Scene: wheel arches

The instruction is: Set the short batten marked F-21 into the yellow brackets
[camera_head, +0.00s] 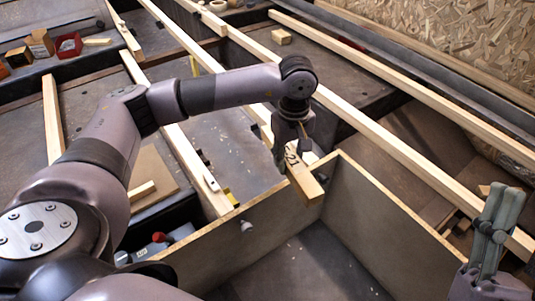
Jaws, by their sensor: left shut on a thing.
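The short batten (306,184) is pale wood, and the end of its dark marking reads "21"; the rest of the marking is covered. My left gripper (291,158) is shut on it, above the near corner of the plywood box. The batten is apart from the near left bracket. My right gripper (503,208) points upward at the right edge, away from the batten; its fingers look close together, and their gap is unclear.
An open plywood box (385,215) fills the front middle. Long pale rails (395,150) run diagonally across. A wood block (281,36) lies at the back. A red bin (68,45) and small boxes stand at upper left. The grey panel (235,150) between rails is mostly clear.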

